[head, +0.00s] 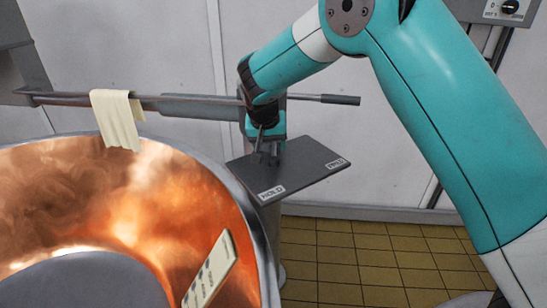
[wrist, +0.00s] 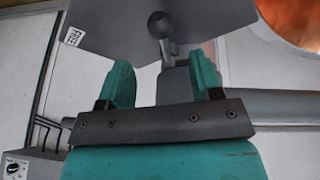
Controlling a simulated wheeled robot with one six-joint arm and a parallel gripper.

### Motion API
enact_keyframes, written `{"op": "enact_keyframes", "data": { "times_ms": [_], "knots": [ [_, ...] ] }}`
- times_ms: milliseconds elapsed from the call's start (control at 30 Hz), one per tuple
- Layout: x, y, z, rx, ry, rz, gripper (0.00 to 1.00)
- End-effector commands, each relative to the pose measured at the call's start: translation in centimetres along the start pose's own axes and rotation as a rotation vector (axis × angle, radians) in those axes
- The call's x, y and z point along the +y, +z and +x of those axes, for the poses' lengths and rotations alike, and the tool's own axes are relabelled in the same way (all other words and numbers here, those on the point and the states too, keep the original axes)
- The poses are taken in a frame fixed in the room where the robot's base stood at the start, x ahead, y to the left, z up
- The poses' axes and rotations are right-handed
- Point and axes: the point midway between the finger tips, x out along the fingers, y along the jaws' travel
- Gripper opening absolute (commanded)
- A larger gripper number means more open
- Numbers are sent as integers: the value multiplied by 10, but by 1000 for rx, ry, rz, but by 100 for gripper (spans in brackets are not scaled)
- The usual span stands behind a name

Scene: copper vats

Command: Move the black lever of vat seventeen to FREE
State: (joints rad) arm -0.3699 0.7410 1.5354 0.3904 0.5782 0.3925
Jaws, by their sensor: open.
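The lever's dark round knob (wrist: 160,24) and short stem show in the wrist view, in front of the grey plate (wrist: 205,20). The plate (head: 312,165) also shows in the head view, beside the vat rim, with a white label at each end. The far right label (head: 337,163) seems to match the FREE label (wrist: 73,36) in the wrist view; the near left one looks like HOLD. My gripper (wrist: 161,68) is open, its teal fingers either side of the lever's line, the knob beyond the tips. In the head view my gripper (head: 267,150) hides most of the lever.
A copper vat (head: 110,195) with a metal rim fills the lower left. A pale cloth (head: 117,120) hangs on a rail beside a rod with a dark grip (head: 340,99). A lettered strip (head: 210,268) stands in the vat. Tiled floor (head: 365,260) lies open at right.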

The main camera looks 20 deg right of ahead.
Motion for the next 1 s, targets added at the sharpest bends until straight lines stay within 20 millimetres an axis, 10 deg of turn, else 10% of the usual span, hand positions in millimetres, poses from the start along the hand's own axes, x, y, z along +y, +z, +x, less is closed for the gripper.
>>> {"op": "enact_keyframes", "data": {
  "times_ms": [400,800,1000],
  "knots": [
    [0,0,74,-1,-1,-1,59],
    [0,0,84,0,-1,-1,59],
    [0,0,84,0,-1,-1,18]
  ]
}}
